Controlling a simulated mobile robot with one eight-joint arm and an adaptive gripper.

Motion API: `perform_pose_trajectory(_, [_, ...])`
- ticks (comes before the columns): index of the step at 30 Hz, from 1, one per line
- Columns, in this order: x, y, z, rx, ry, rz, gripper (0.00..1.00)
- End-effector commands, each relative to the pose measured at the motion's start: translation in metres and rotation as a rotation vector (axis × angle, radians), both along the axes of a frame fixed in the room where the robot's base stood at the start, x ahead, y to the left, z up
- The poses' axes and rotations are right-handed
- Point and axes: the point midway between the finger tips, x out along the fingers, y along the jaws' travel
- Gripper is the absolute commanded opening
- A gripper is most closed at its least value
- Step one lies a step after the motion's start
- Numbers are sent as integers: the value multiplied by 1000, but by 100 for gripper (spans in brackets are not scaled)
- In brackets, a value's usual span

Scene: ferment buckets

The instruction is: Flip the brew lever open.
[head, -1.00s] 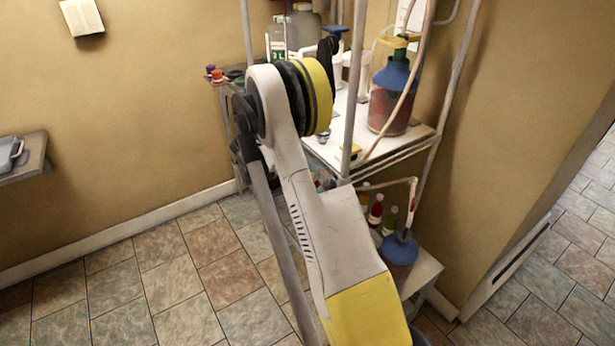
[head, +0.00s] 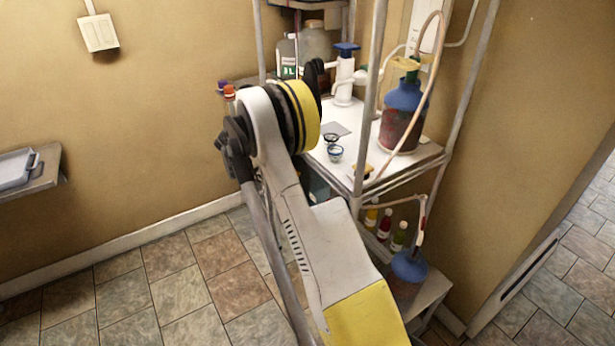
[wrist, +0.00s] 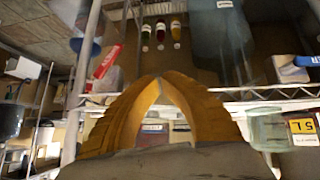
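I cannot pick out the brew lever for certain in either view. In the head view a vessel with a blue top and dark red contents (head: 402,118) stands on the rack's upper shelf, with a yellow-green fitting and a hose. A second blue-topped vessel (head: 407,272) stands on the lower shelf. My gripper (wrist: 159,80) shows in the wrist view as two orange fingers whose tips meet, with nothing seen between the tips. In the head view my arm hides the gripper and part of the rack.
The metal rack's white upper shelf (head: 368,160) holds two small cups (head: 333,148) and a white pump with a blue top (head: 345,72). Several small bottles stand below. Rack posts rise close to my arm. A wall shelf (head: 28,182) is at the left. The tiled floor left is clear.

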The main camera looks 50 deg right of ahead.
Motion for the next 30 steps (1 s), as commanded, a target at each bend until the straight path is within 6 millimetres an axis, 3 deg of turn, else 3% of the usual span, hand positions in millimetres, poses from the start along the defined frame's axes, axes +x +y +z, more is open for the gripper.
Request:
perform_pose_trajectory(7, [19, 14, 9, 0, 1, 0, 0])
perform_pose_trajectory(26, [20, 15, 10, 1, 0, 2, 0])
perform_pose_trajectory(30, [20, 28, 28, 33, 9, 62, 0])
